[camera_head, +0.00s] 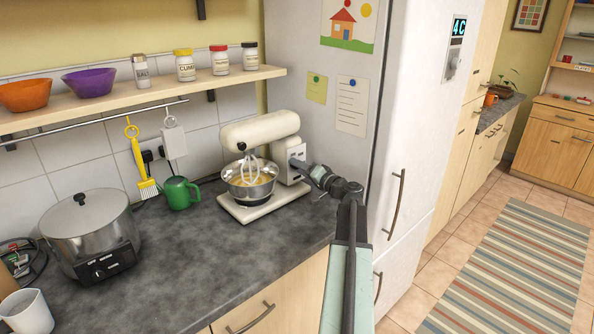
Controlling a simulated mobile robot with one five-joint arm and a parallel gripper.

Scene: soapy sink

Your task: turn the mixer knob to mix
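The cream stand mixer (262,130) stands on the dark grey counter against the tiled wall. Its whisk (251,168) hangs down into a metal bowl (250,186) that holds something yellow. On the right side of the mixer is a pale control plate (297,158). My arm reaches in from the lower right, and my gripper (302,166) is at this plate, touching it or very close. The knob is not clearly visible, as my gripper covers that spot. Whether the fingers are open or shut on the knob is too small to tell.
A white fridge (420,120) stands close to the right of the mixer and my arm. On the left are a green mug (180,193), a large metal pot (92,228) and a white jug (25,312). A wooden shelf (120,98) runs above. The front counter is clear.

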